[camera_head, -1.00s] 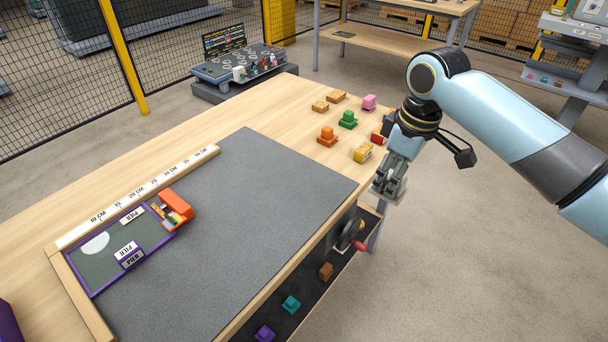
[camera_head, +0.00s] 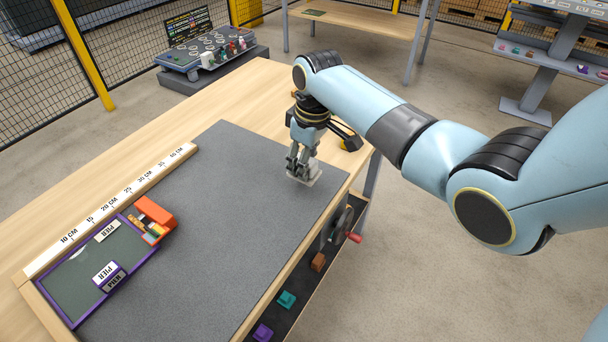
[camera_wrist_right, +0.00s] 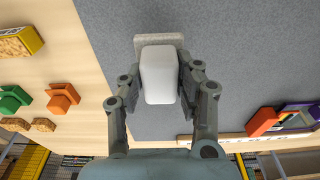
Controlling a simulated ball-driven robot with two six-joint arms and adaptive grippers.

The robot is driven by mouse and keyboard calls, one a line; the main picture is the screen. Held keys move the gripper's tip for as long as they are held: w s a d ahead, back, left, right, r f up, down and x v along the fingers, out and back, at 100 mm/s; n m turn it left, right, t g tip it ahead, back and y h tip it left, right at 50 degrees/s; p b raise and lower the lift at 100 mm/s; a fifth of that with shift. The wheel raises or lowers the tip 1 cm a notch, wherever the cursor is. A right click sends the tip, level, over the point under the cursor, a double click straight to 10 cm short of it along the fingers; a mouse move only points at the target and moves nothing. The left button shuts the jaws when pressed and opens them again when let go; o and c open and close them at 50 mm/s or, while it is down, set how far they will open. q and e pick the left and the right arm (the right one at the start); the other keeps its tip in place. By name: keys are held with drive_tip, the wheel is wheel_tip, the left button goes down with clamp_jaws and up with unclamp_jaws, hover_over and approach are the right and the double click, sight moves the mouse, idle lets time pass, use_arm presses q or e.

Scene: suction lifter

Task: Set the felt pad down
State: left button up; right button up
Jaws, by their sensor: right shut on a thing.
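The felt pad (camera_wrist_right: 159,72) has a white block-shaped body on a flat grey slab. My right gripper (camera_wrist_right: 160,88) is shut on the white body, one finger on each side. In the head view my right gripper (camera_head: 300,168) is over the far right part of the grey mat (camera_head: 215,215). The pad's pale edge (camera_head: 312,178) shows just under the fingers. I cannot tell whether the pad touches the mat. My left gripper is not in view.
A purple-framed tray (camera_head: 52,300) with labelled blocks, an orange holder (camera_head: 157,213) and a ruler strip (camera_head: 110,208) lie at the mat's left. Small blocks, one orange (camera_wrist_right: 62,98), stand on bare wood beyond the mat. The mat's middle is clear.

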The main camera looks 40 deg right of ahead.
sight(310, 162)
wheel_tip(310, 162, down, 4)
drive_tip(key=shift+r, duration=0.25)
drive_tip(key=shift+f, duration=0.35)
drive_tip(key=o, duration=1.1)
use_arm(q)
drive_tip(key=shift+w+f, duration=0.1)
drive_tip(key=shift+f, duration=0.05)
use_arm(e)
drive_tip(key=r, duration=0.4)
drive_tip(key=s+r, duration=0.1)
drive_tip(key=r, duration=0.3)
drive_tip(key=r+p, duration=0.1)
drive_tip(key=r, duration=0.3)
drive_tip(key=shift+s+d+r, duration=0.1)
drive_tip(key=shift+s+d, duration=0.1)
drive_tip(key=shift+d, duration=0.05)
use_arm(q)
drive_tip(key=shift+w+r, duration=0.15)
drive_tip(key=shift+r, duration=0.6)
